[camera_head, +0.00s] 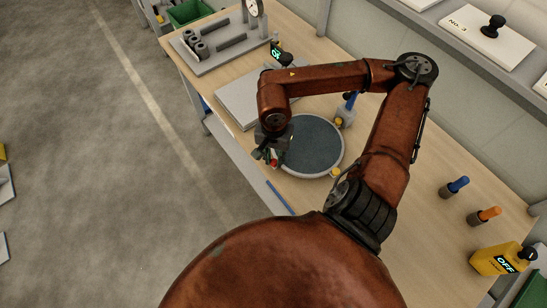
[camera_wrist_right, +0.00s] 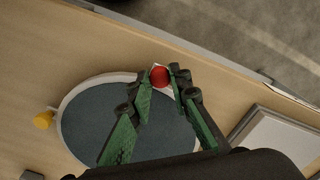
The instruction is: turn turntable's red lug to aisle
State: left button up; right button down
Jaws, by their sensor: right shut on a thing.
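The turntable (camera_head: 318,146) is a round dark blue-grey disc with a pale rim on the wooden bench. It also fills the lower left of the right wrist view (camera_wrist_right: 85,125). Its red lug (camera_wrist_right: 160,76) sits at the rim between my right gripper's green-padded fingers; a little red lug (camera_head: 273,162) shows in the head view. My right gripper (camera_head: 268,156) is shut on the red lug at the rim's aisle-facing side. A yellow lug (camera_head: 335,172) stands elsewhere on the rim, also visible in the wrist view (camera_wrist_right: 43,120). My left gripper is out of view.
A grey plate (camera_head: 243,98) lies beside the turntable. A blue-handled part (camera_head: 348,101) stands close behind it. Blue (camera_head: 457,186) and orange (camera_head: 487,214) pegs and a yellow "OFF" box (camera_head: 500,260) stand to the right. The aisle floor (camera_head: 110,150) is clear.

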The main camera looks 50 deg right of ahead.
jog(key=c, duration=2.2)
grip_release()
jog(key=o, duration=0.4)
jog(key=shift+o, duration=0.2)
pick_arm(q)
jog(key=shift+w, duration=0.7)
pick_arm(e)
notch_tip(320, 180, up, 12)
notch_tip(320, 180, down, 12)
jog(key=shift+r, duration=0.1)
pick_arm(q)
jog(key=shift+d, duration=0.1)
